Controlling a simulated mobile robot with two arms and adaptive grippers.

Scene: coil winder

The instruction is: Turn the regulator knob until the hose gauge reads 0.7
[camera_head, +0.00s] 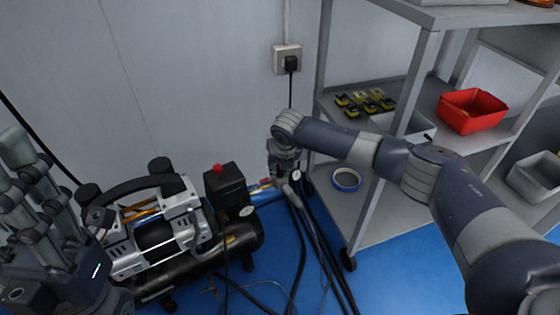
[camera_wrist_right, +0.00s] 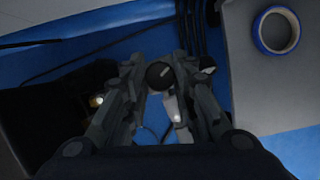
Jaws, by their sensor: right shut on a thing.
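The regulator knob (camera_wrist_right: 160,75), dark and round, sits between the two fingers of my right gripper (camera_wrist_right: 158,82) in the right wrist view. The right gripper (camera_head: 284,172) points down beside the compressor in the head view and is shut on the knob. The hose gauge (camera_head: 297,175) is a small pale dial just right of the gripper; its face is too small to read. It shows partly behind the right finger in the wrist view (camera_wrist_right: 207,66). The left gripper (camera_head: 35,180) is raised at the left edge, apart from the regulator; its opening is unclear.
The black and silver air compressor (camera_head: 160,240) stands left of the regulator. Dark hoses (camera_head: 312,245) run along the blue floor. A grey shelf rack (camera_head: 350,225) at right holds a blue tape roll (camera_head: 346,180) and a red bin (camera_head: 472,111). A wall socket (camera_head: 286,60) is behind.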

